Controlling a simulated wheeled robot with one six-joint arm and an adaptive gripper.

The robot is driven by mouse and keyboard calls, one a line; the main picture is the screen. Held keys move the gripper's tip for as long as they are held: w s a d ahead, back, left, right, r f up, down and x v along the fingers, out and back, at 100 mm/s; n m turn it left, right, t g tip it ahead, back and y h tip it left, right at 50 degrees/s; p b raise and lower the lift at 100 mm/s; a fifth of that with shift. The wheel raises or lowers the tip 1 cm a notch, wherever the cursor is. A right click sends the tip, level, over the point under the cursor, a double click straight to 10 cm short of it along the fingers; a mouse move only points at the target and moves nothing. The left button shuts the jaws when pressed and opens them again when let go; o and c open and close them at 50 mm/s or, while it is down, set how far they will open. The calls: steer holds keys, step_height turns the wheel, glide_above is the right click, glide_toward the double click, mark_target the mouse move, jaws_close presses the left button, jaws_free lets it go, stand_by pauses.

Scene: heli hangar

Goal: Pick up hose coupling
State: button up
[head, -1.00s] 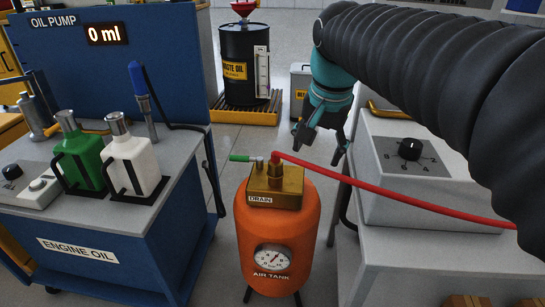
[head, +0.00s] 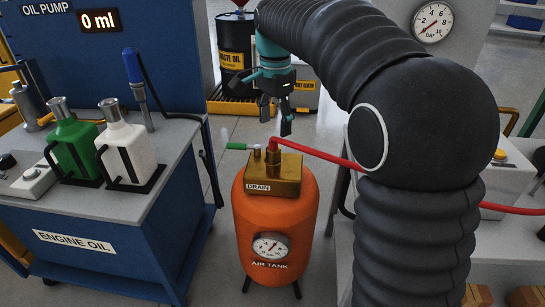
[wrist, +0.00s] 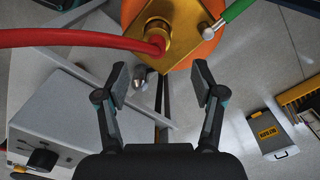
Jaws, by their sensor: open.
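The hose coupling, a red end piece (head: 273,144) on the red hose (head: 320,156), sits on the brass block (head: 262,180) labelled DRAIN on top of the orange air tank (head: 275,222). In the wrist view the red end (wrist: 156,45) meets the brass block (wrist: 178,22) at the top, beyond my fingers. My gripper (head: 276,118) is open and empty, pointing down, above the block in the head view. In the wrist view its two fingers (wrist: 158,88) stand apart with nothing between the pads.
A green-handled lever (head: 238,146) sticks out left of the coupling. The blue oil cart (head: 110,240) with green and white bottles stands left. A grey bench and gauge (head: 433,22) are right.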

mark_target(274, 147)
step_height(274, 147, down, 3)
steer(key=shift+r, duration=0.15)
steer(key=shift+s+a+f+b, duration=0.15)
steer(key=shift+f+b, duration=0.1)
steer(key=shift+f, duration=0.65)
steer(key=shift+s+f+b, duration=0.1)
steer(key=shift+f+b, duration=0.15)
steer(key=shift+f, duration=0.6)
steer(key=shift+s+a+f+b, duration=0.15)
steer(key=shift+f+b, duration=0.1)
steer(key=shift+f, duration=0.65)
steer(key=shift+d, duration=0.1)
jaws_close()
